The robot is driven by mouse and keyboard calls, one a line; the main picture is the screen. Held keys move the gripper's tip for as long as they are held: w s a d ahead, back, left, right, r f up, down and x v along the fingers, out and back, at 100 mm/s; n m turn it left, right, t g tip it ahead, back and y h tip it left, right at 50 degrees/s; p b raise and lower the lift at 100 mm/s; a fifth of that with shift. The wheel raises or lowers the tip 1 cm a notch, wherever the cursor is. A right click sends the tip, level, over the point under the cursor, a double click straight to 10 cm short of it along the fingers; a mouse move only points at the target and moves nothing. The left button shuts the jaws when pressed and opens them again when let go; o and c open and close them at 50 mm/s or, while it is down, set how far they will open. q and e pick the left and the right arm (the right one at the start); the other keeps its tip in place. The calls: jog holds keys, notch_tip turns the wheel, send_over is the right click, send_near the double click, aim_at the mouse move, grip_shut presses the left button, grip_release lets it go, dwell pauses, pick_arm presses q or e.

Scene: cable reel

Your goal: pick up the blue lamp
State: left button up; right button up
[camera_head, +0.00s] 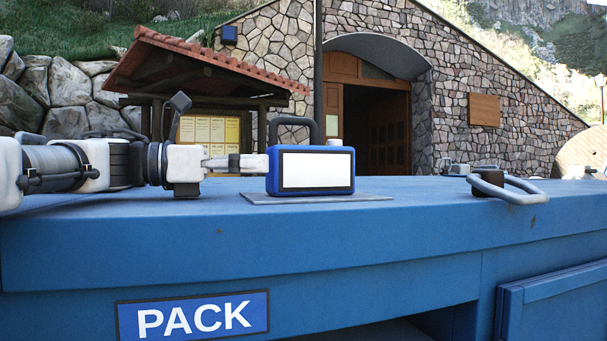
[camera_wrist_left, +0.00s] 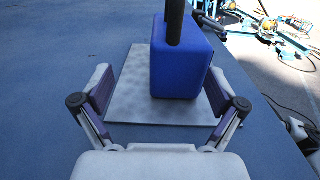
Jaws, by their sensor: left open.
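The blue lamp (camera_head: 310,170) stands upright on a thin grey plate (camera_head: 345,197) on the blue workbench, with a white front panel and a dark handle on top. In the left wrist view the lamp (camera_wrist_left: 180,68) stands just ahead of my gripper, a little right of centre, with the dark handle crossing its top. My left gripper (camera_head: 255,165) comes in from the left beside the lamp. In the left wrist view its two fingers (camera_wrist_left: 162,105) are spread wide over the grey plate (camera_wrist_left: 130,85), with nothing between the tips.
The blue bench top (camera_head: 120,225) is mostly clear at the front. A grey looped handle with a dark block (camera_head: 505,187) lies to the right. A small grey item (camera_head: 455,169) sits behind it. A PACK label (camera_head: 193,316) is on the bench front.

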aim_at(270, 155)
pick_arm(q)
jog(key=d, duration=0.1)
jog(key=s+d+r+p, duration=0.1)
jog(key=s+d, duration=0.1)
jog(key=shift+d+r, duration=0.25)
jog(key=shift+d, duration=0.1)
jog(key=w+d, duration=0.1)
jog(key=d+p, duration=0.1)
jog(key=w+d+p, duration=0.1)
jog(key=shift+w+d+f, duration=0.25)
jog(key=shift+w+d, duration=0.05)
jog(key=shift+d, duration=0.05)
jog(key=shift+w+d+f, duration=0.1)
jog(key=shift+w+f, duration=0.1)
jog(key=shift+w, duration=0.1)
jog(key=shift+s+r, duration=0.15)
jog(key=shift+s, duration=0.4)
jog(key=c, duration=1.7)
jog(key=shift+w, duration=0.2)
jog(key=shift+c, duration=0.2)
pick_arm(e)
jog(key=r, duration=0.1)
jog(key=s+r, duration=0.1)
jog(key=r, duration=0.1)
jog(key=shift+r, duration=0.3)
